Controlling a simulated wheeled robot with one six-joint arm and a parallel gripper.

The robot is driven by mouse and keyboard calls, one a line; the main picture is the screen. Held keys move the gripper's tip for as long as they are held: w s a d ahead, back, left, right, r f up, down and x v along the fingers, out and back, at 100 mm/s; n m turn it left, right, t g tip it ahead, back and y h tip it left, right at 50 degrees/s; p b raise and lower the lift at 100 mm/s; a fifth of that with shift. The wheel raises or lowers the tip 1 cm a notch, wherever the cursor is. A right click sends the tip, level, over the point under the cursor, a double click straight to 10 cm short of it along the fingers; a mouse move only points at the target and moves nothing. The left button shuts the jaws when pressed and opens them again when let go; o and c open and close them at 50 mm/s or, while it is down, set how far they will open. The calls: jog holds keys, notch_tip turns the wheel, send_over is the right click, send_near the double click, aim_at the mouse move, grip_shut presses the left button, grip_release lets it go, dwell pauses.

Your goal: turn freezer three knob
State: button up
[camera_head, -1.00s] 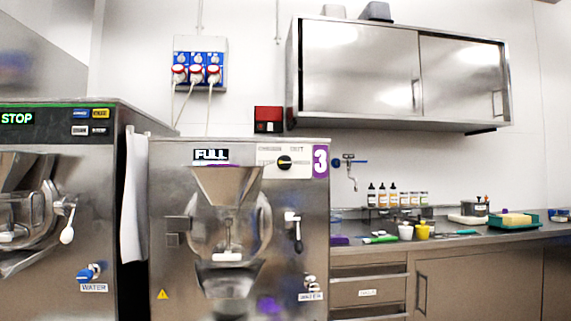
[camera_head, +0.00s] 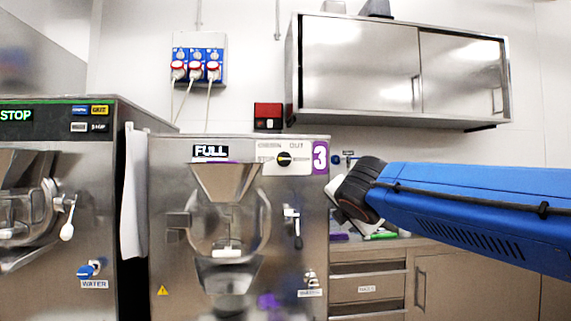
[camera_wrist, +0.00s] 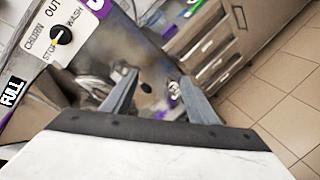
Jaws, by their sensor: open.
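Freezer three (camera_head: 170,270) is the steel machine with the purple "3" label and a "FULL" display. Its knob (camera_head: 284,159) is black and round with a yellow mark, on a white panel at the upper right of its front. In the wrist view the knob (camera_wrist: 61,34) shows at the upper left, ringed by the words CHURN, OUT, STOP and WASH. My gripper (camera_wrist: 156,78) is open and empty, its two fingers apart. The knob lies to the left of the fingers, not between them. In the head view the fingers cannot be made out at the end of my blue arm.
Another freezer (camera_head: 60,150) with a "STOP" display stands at the left, with a white towel (camera_head: 134,195) beside it. A steel wall cabinet (camera_head: 360,70) hangs above the counter. Drawers (camera_head: 365,290) stand right of freezer three. Tiled floor (camera_wrist: 285,120) is clear at the right.

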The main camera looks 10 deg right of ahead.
aim_at(285, 157)
jog(key=w+a+r+n+t+y, duration=0.1)
jog(key=w+a+r+n+t, duration=0.1)
jog(key=w+a+r+n, duration=0.35)
jog(key=w+a+r+n+t+y, duration=0.1)
jog(key=w+a+r+n+t, duration=0.15)
jog(key=a+r+n, duration=0.6)
jog(key=w, duration=0.6)
jog(key=w+d+r+m, duration=0.1)
jog(key=w, duration=0.5)
jog(key=w+d+m, duration=0.1)
jog(key=w, duration=0.4)
jog(key=shift+w+d+r+g, duration=0.15)
jog(key=shift+w+r+g, duration=0.15)
jog(key=shift+w, duration=0.1)
jog(key=shift+c, duration=0.6)
jog(key=c, duration=0.9)
